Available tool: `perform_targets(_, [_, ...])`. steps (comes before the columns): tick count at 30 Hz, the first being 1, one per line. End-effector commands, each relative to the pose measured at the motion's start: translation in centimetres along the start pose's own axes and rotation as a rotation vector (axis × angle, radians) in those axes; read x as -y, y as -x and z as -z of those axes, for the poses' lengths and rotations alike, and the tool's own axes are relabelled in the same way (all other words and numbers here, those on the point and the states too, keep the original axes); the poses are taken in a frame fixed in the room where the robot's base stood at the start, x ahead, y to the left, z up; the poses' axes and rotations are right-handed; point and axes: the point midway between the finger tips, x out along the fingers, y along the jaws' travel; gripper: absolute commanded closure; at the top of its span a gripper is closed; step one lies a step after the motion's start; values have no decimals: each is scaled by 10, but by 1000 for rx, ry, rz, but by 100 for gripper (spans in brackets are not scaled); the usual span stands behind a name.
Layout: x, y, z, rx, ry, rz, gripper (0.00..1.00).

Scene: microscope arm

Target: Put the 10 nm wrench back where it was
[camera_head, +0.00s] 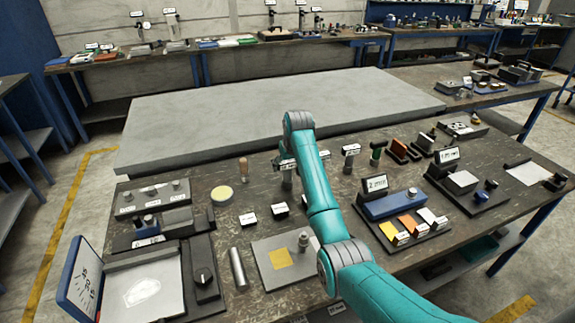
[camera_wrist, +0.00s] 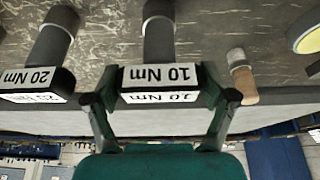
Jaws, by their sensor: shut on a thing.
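The 10 Nm wrench (camera_wrist: 160,76) has a dark grey cylindrical body and a black head with white "10 Nm" labels. My gripper (camera_wrist: 162,98) is shut on its labelled head, one finger on each side. In the head view the wrench (camera_head: 287,183) hangs or stands upright below my gripper (camera_head: 287,163), over the back part of the bench and partly hidden by my arm. I cannot tell whether its lower end touches the bench. The similar 20 Nm wrench (camera_wrist: 38,82) stands beside it, to the left in the upside-down wrist view and apart from my gripper.
A wooden-handled tool (camera_head: 243,170) and a round yellow-topped dish (camera_head: 221,195) are to the left of my gripper. Two small labelled black blocks (camera_head: 280,209) (camera_head: 248,219) lie in front. A grey slab table (camera_head: 250,110) is behind. A green-handled tool (camera_head: 377,152) stands to the right.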

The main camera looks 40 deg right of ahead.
Motion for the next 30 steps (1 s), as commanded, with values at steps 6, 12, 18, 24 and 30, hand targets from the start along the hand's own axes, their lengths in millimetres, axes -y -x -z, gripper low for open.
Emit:
perform_targets(6, [0, -2, -1, 1, 0, 0, 0])
perform_targets(12, [0, -2, -1, 1, 0, 0, 0])
perform_targets(18, [0, 3, 1, -2, 0, 0, 0])
perform_targets(24, [0, 32, 1, -4, 0, 0, 0])
perform_targets(30, [0, 73, 1, -5, 0, 0, 0])
